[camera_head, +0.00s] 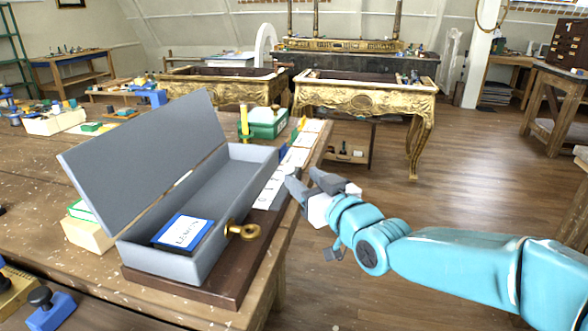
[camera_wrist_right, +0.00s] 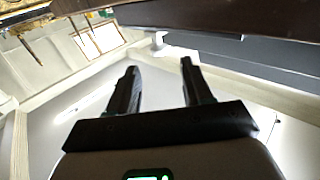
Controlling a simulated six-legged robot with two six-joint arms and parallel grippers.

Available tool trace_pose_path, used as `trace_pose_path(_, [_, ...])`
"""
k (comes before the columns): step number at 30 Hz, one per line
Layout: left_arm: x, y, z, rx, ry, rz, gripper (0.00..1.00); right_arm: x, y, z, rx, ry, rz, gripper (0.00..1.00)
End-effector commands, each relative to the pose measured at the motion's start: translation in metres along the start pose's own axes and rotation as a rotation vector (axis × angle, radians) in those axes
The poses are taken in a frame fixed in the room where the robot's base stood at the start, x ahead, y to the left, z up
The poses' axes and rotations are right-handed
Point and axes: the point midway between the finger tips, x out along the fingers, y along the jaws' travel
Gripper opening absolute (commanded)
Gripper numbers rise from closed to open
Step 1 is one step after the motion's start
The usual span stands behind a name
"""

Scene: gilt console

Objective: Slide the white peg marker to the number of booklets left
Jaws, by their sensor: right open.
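A grey box (camera_head: 205,222) with its lid (camera_head: 150,150) raised stands on a dark wooden base (camera_head: 215,293). A blue-bordered white booklet (camera_head: 183,232) lies inside at the near end; I cannot tell whether others lie under it. A strip of white number cards (camera_head: 268,191) runs along the box's right side. My right gripper (camera_head: 308,183) is open beside the strip, over the table's right edge; its fingers (camera_wrist_right: 160,88) show apart and empty in the right wrist view. A small white piece (camera_wrist_right: 158,40) shows beyond them; I cannot tell whether it is the peg marker. My left gripper is out of view.
Blue tools (camera_head: 50,312) lie at the near left. Gilt consoles (camera_head: 365,97) stand farther back.

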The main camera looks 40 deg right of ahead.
Motion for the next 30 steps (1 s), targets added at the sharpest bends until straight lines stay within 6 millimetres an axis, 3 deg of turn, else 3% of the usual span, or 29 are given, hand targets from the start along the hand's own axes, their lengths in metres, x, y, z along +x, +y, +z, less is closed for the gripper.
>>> trace_pose_path(3, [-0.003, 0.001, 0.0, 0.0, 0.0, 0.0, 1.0, 0.024, -0.001, 0.0, 0.001, -0.001, -0.002, 0.5])
trace_pose_path(7, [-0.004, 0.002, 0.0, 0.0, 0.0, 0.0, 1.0, 0.041, -0.001, 0.0, 0.0, -0.001, -0.002, 0.5])
trace_pose_path(18, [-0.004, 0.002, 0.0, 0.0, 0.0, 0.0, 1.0, 0.049, 0.0, 0.0, 0.0, 0.0, -0.001, 0.5])
trace_pose_path(19, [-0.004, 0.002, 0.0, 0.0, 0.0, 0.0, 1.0, 0.049, 0.0, 0.0, 0.0, 0.0, -0.001, 0.47])
trace_pose_path(23, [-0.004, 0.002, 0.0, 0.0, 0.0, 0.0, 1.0, 0.049, 0.0, 0.0, 0.0, 0.0, -0.001, 0.04])
trace_pose_path(24, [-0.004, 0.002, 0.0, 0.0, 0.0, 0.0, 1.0, 0.049, 0.0, 0.0, 0.0, 0.0, -0.001, 0.0])
trace_pose_path(30, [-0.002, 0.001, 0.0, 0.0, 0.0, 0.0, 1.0, 0.048, -0.001, 0.002, 0.001, 0.0, -0.001, 0.0])
